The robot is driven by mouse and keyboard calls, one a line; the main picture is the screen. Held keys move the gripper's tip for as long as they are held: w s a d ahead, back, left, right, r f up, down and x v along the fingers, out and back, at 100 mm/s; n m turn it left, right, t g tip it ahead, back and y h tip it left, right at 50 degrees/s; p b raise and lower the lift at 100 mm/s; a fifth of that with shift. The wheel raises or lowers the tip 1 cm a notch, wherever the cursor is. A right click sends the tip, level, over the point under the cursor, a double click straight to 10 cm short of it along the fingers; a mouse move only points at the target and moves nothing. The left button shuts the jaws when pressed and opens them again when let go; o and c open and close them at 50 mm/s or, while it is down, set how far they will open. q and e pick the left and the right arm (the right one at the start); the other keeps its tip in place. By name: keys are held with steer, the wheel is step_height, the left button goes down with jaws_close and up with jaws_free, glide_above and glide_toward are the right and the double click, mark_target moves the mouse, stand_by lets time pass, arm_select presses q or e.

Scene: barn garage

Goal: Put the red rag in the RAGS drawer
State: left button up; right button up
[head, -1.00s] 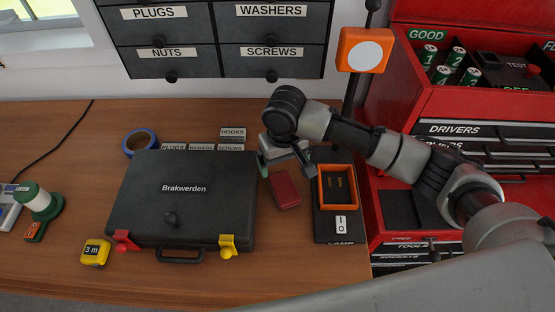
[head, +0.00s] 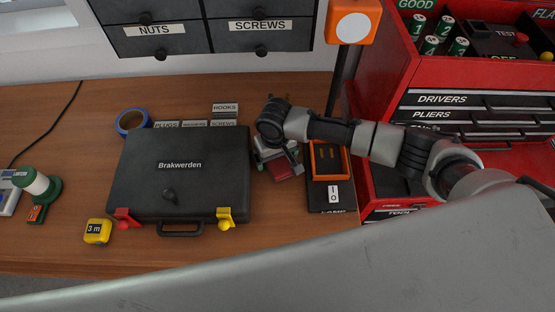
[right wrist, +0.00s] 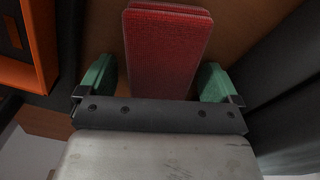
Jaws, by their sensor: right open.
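The red rag (head: 286,170) is a folded, flat rectangle on the wooden workbench, between the black case and the orange-framed tray. My right gripper (head: 279,158) is open just above the rag and covers its far end in the head view. In the right wrist view the rag (right wrist: 168,45) lies between and beyond the two green fingertips of my right gripper (right wrist: 155,83), with a gap on each side. My left gripper is not in view. No drawer label that I can read says RAGS; some labels on the red tool chest (head: 383,90) are hidden by my right arm.
The black Brakwerden case (head: 200,190) lies just left of the rag. The lamp base with the orange-framed tray (head: 318,195) is close on the right. A blue tape roll (head: 120,123), a yellow tape measure (head: 97,231) and label plates (head: 225,108) are also on the bench.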

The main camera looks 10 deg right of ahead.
steer(key=shift+f, duration=0.1)
steer(key=shift+c, duration=0.4)
steer(key=c, duration=0.9)
